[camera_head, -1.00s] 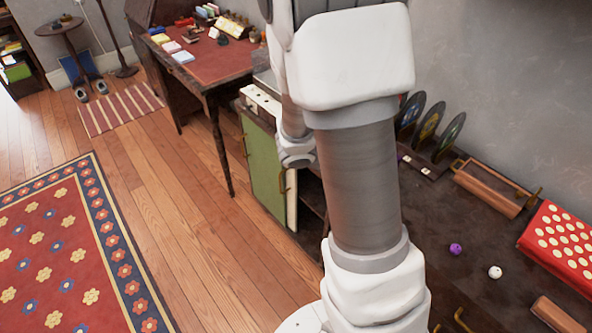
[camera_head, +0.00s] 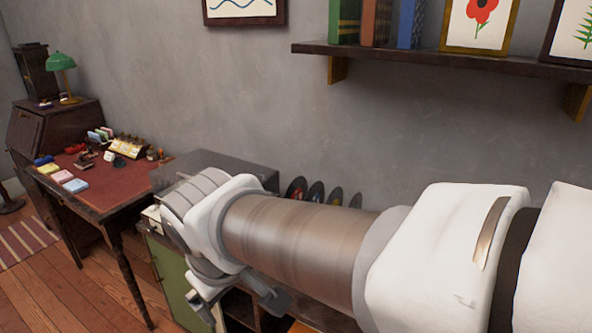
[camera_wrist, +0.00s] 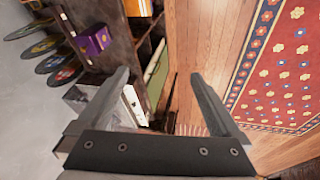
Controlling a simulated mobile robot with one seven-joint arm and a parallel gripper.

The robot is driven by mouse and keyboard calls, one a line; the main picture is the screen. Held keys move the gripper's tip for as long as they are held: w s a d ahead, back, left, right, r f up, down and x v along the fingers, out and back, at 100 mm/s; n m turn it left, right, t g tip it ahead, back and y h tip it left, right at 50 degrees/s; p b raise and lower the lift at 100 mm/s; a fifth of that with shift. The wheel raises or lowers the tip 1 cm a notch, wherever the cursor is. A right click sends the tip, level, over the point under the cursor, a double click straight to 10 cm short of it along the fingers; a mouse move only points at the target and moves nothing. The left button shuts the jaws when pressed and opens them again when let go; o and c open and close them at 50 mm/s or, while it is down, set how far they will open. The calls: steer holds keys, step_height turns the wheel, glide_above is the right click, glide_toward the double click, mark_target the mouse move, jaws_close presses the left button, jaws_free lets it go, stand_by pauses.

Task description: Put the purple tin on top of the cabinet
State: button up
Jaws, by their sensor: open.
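The purple tin (camera_wrist: 92,42) shows at the upper left of the wrist view, a boxy shape with a yellow mark. It is by the dark cabinet wood; I cannot tell exactly what it rests on. In the head view my arm hides that area. The cabinet shows its green door (camera_head: 182,290) at the lower left of the head view, and the door also shows in the wrist view (camera_wrist: 157,72). My gripper (camera_wrist: 160,76) is open and empty, with the tin beyond and left of its fingertips.
Several round discs (camera_wrist: 60,62) stand beside the tin along the wall. A yellow-orange object (camera_wrist: 138,8) is near the shelf compartments. A grey box (camera_head: 222,168) sits at the cabinet's left end. A desk (camera_head: 105,190) stands left. A wall shelf (camera_head: 440,58) is above.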

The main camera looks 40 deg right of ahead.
steer(key=s+a+r+m+t+y, duration=0.1)
steer(key=a+r+t+y, duration=0.1)
steer(key=a, duration=0.3)
steer(key=shift+s+r, duration=0.2)
steer(key=shift+r, duration=0.45)
steer(key=shift+a, duration=0.1)
